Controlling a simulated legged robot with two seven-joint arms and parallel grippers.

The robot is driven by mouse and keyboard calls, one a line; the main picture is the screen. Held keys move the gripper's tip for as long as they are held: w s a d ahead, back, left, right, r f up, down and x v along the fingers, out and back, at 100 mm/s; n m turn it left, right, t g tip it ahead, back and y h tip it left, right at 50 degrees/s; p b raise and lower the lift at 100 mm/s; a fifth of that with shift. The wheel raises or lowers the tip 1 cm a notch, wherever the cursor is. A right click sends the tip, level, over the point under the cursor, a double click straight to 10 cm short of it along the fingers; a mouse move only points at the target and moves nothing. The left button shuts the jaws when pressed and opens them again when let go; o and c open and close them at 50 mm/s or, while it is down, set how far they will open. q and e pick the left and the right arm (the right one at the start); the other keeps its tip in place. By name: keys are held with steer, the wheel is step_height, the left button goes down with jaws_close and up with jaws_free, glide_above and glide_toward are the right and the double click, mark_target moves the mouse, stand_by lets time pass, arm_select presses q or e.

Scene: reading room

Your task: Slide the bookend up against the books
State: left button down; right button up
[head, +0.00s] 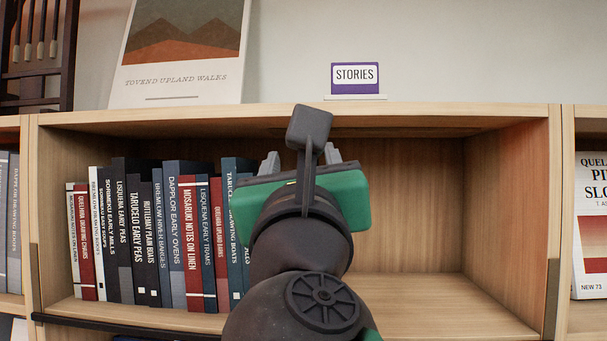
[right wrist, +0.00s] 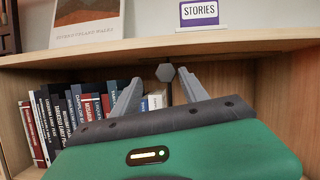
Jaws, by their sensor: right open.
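The books (head: 188,240) stand upright in a row in the left half of the shelf compartment; they also show at the left in the right wrist view (right wrist: 87,108). My right gripper (head: 301,158) is in front of the compartment, right of most of the books, and hides the row's right end in the head view. In the right wrist view its two grey fingers (right wrist: 159,84) are apart. A dark hexagonal knob (right wrist: 166,72) on a stem shows between them, farther in; it may belong to the bookend, whose body is hidden. My left gripper is not in view.
The wooden shelf (head: 480,310) has bare floor at the right, up to its right side wall. A purple STORIES sign (head: 356,77) and a framed mountain poster (head: 184,50) stand on top.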

arm_select(q)
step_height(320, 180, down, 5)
steer(key=b, duration=0.4)
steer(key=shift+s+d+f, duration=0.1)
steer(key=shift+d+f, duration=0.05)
arm_select(e)
steer(key=v, duration=1)
steer(key=shift+d, duration=0.25)
